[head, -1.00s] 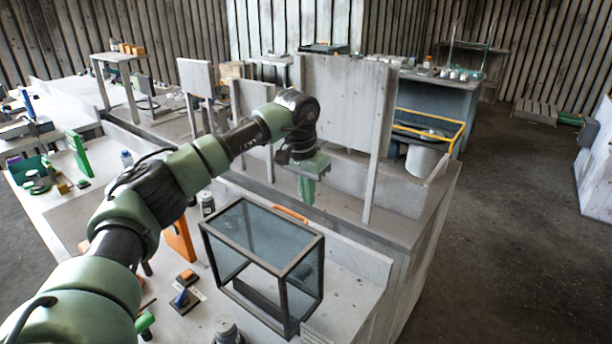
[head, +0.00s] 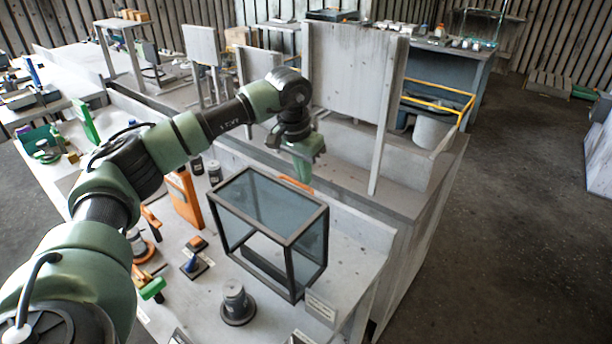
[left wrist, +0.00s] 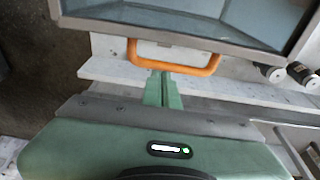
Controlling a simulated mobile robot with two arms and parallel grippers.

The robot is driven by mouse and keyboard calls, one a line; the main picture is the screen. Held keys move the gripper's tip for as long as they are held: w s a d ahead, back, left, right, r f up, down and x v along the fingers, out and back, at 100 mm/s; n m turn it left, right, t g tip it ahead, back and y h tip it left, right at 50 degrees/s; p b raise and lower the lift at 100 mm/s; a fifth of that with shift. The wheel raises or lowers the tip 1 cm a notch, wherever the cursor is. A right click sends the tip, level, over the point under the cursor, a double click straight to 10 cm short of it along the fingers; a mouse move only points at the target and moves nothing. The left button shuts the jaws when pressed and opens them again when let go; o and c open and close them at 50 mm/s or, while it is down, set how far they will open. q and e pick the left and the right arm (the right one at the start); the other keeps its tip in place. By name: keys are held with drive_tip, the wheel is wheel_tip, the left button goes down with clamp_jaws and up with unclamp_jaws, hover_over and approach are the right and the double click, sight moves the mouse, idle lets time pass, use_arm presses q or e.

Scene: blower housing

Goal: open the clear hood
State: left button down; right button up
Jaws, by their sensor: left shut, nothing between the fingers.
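The clear hood (head: 268,205) is a glass-paned box with a dark grey frame, standing on the bench and looking lowered. Its orange handle (head: 296,184) is on the far side, partly hidden in the head view. My left gripper (head: 304,174) is shut and empty, pointing down right by the handle. In the left wrist view, the hood's frame (left wrist: 180,34) crosses the top. The orange handle (left wrist: 172,68) loops out from it, and the shut fingertips (left wrist: 160,80) are just short of its bar. I cannot tell whether they touch. My right gripper is not in view.
A tall grey panel (head: 350,80) stands behind my left gripper. Bare bench top lies right of the hood.

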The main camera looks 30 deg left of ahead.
use_arm(q)
drive_tip(key=shift+t, duration=0.9)
drive_tip(key=s+b, duration=0.1)
drive_tip(key=s+r+b, duration=0.1)
drive_tip(key=s+b, duration=0.1)
drive_tip(key=s, duration=0.1)
drive_tip(key=shift+a+r, duration=0.15)
drive_tip(key=shift+r, duration=0.25)
drive_tip(key=b+v, duration=0.1)
drive_tip(key=v, duration=0.6)
drive_tip(key=shift+s+r, duration=0.15)
drive_tip(key=shift+r, duration=0.25)
